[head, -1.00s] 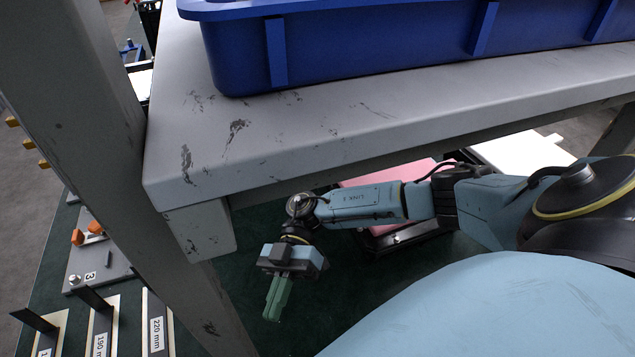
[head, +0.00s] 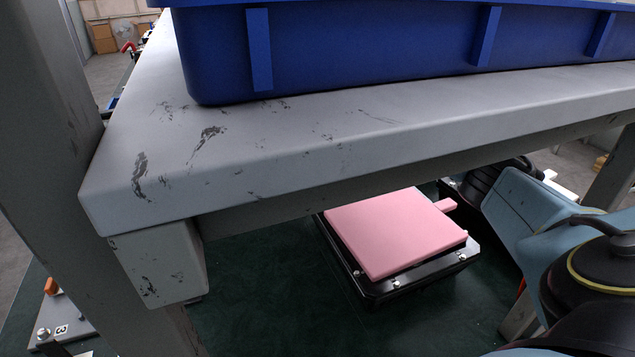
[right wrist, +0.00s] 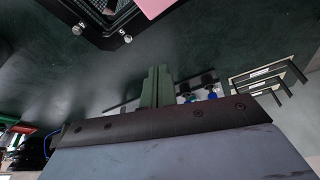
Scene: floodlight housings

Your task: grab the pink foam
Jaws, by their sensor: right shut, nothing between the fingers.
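The pink foam (head: 395,230) is a flat square slab lying on a black housing (head: 400,287) on the green surface below the grey shelf. A small pink tab sticks out at its right corner. In the right wrist view a corner of the pink foam (right wrist: 154,6) shows at the top edge, above the black housing (right wrist: 92,24). My right gripper (right wrist: 157,72) has green fingers, shut and empty, apart from the foam. It is out of the head view, where only parts of my arm show at the right. My left gripper is in neither view.
A grey post (head: 45,110) stands at the left. Dark angled brackets (right wrist: 268,82) are at the right in the wrist view. Green surface left of the housing is clear.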

